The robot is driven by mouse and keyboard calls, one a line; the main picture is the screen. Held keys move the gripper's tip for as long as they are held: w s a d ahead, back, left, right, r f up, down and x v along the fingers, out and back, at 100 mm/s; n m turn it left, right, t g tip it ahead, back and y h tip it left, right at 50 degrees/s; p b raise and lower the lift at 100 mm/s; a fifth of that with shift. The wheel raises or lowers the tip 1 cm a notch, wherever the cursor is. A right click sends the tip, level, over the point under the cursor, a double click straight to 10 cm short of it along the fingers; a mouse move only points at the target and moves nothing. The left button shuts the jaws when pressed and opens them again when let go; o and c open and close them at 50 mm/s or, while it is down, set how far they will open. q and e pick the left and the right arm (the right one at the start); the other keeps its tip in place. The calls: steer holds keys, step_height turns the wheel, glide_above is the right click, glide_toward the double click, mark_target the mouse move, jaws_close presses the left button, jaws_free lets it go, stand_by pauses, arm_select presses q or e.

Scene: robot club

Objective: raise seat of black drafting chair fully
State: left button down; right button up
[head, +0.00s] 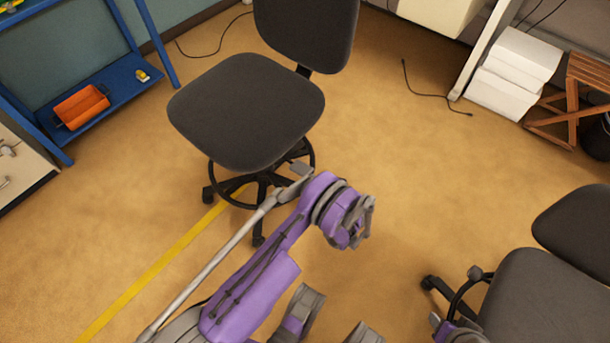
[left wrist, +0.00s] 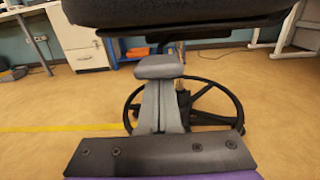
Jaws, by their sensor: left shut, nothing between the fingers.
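The black drafting chair (head: 246,112) stands upright at the upper middle of the head view, with its foot ring and wheeled base below the seat. In the left wrist view its seat underside (left wrist: 180,12) spans the top, with the foot ring (left wrist: 222,90) below. My left gripper (head: 299,180) is near the lower right edge of the seat in the head view. In the left wrist view the left gripper (left wrist: 160,66) is shut and empty, beneath the seat and in front of the column. I cannot make out a height lever or any contact.
A second dark chair (head: 535,290) is at the lower right. A blue shelf (head: 118,85) with an orange item (head: 82,106) stands at the upper left. White boxes (head: 515,72) and a wooden stool (head: 570,110) are at the upper right. Open floor lies right of the drafting chair.

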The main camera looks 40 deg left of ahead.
arm_select(q)
steer(key=shift+r, duration=0.5)
step_height(320, 180, down, 7)
steer(key=b, duration=0.5)
stand_by(0.8)
steer(key=shift+d, duration=0.1)
steer(key=d+b, duration=0.1)
steer(key=d, duration=0.8)
steer(key=shift+s+d+b, duration=0.35)
steer(key=shift+s+d, duration=0.05)
stand_by(0.6)
